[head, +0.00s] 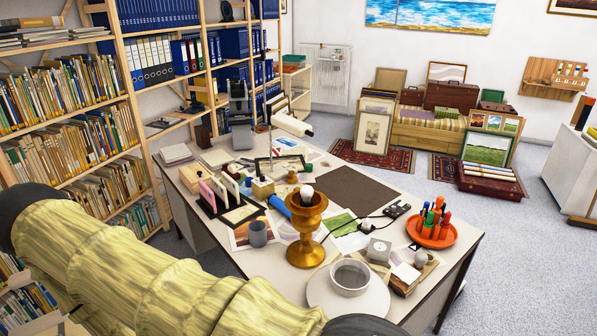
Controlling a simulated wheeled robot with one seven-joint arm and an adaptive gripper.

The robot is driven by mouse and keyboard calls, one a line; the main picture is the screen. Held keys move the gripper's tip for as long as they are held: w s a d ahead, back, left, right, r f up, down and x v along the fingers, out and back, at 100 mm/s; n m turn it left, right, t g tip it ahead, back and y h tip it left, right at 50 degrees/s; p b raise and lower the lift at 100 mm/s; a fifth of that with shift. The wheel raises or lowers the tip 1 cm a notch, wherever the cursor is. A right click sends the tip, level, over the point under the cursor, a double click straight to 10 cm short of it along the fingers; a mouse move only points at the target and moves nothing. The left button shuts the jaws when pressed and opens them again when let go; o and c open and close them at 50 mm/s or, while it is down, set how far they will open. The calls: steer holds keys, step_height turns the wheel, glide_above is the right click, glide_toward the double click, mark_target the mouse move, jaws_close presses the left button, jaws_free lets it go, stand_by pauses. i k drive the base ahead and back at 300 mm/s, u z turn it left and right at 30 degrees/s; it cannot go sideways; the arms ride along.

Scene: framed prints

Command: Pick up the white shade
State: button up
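The likely white shade (350,291) is a pale, round, open-topped piece near the front edge of the desk, to the right of a gold lamp base. It looks like a short, bowl-like ring above a wide white disc; I cannot tell whether these are one piece. The gold lamp base (306,240) stands upright with a bare white bulb (307,194) at its top. My arm, in a ribbed yellow cover, crosses the lower left and hides the desk's near-left part. My gripper is not in view.
Bookshelves (70,110) stand at left. Open grey floor (520,240) lies to the right.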

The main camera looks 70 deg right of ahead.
mark_target(346, 285)
steer(key=u, duration=0.15)
steer(key=k, duration=1.05)
steer(key=z, duration=0.95)
